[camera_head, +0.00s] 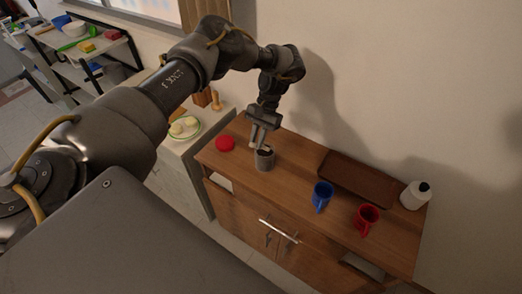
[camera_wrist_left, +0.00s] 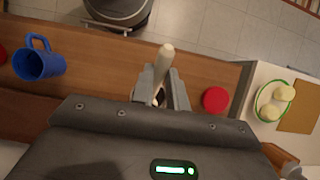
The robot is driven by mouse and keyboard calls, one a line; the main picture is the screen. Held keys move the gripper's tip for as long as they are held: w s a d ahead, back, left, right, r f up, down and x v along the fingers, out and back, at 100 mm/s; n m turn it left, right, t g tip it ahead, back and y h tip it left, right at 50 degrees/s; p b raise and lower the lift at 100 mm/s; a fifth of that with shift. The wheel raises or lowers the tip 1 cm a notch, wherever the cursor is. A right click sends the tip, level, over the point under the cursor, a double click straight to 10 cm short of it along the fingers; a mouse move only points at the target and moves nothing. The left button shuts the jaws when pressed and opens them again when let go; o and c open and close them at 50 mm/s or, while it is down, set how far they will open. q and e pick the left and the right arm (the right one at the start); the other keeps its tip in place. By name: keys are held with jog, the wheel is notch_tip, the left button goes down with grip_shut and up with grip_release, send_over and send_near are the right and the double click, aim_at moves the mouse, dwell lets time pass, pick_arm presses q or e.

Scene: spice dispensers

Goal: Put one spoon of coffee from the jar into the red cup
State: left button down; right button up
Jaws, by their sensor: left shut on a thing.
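In the left wrist view the gripper (camera_wrist_left: 161,92) is shut on a pale spoon (camera_wrist_left: 164,58), whose handle sticks out from between the fingers. The spoon's bowl is hidden, and I cannot tell whether it holds coffee. The red cup (camera_head: 367,217) stands upright near the right end of the cabinet, well apart from the gripper. My right gripper is not in view.
A brown tray (camera_head: 352,176) lies along the wall, with a white bottle (camera_head: 414,195) at the right end. A red lid (camera_head: 225,143) lies left of the jar. A plate (camera_head: 184,127) sits on the left counter.

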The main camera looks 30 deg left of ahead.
pick_arm(q)
jog(key=shift+r, duration=0.35)
jog(key=shift+r, duration=1.5)
jog(key=t, duration=0.4)
jog(key=shift+s+a+r+t, duration=0.1)
jog(key=shift+s+r+t, duration=0.05)
jog(key=shift+r+t, duration=0.35)
jog(key=shift+t, duration=0.4)
jog(key=shift+r+t, duration=0.3)
jog(key=shift+t, duration=0.6)
jog(key=shift+r+t, duration=0.25)
jog(key=shift+t, duration=0.15)
jog(key=shift+w, duration=0.2)
